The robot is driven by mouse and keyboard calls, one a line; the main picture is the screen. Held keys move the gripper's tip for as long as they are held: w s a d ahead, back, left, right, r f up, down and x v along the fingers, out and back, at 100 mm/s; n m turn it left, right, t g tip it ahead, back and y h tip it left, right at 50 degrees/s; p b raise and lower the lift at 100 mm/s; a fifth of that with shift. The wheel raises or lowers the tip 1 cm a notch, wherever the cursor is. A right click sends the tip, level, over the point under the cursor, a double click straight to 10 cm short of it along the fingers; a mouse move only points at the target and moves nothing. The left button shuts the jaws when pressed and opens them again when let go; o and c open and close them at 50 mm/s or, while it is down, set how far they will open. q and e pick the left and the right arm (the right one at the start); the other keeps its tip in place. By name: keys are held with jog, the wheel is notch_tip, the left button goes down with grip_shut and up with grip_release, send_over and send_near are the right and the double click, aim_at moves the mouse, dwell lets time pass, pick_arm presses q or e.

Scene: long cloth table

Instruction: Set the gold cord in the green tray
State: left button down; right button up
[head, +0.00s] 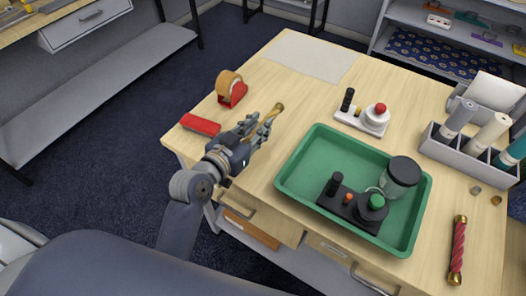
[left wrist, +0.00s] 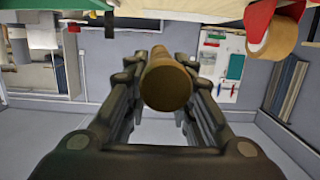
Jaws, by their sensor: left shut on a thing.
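My left gripper (head: 262,127) is shut on the gold cord (head: 277,109), a short gold rod-like piece. It is held above the table, left of the tray. In the left wrist view the gold cord (left wrist: 166,82) shows end-on between the two fingers. The green tray (head: 303,151) lies on the table to the right of my left gripper. In it are a dark block with black and green knobs (head: 352,207) and a black-lidded glass jar (head: 402,175). The left part of the tray is bare. My right gripper is not in view.
A tape dispenser (head: 231,88) and a red object (head: 200,125) are near the table's left edge. A white block with knobs (head: 362,118) stands behind the tray. A red cord with gold ends (head: 458,250) lies right of it. A grey rack with rolls (head: 465,155) stands far right.

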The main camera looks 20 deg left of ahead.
aim_at(258, 158)
pick_arm(q)
notch_tip(258, 158, down, 10)
jog(key=shift+r, duration=0.2)
dwell(0.4)
jog(key=shift+b, duration=0.35)
jog(key=shift+f, duration=0.2)
jog(key=c, duration=1.4)
grip_release()
jog(key=shift+o, duration=0.2)
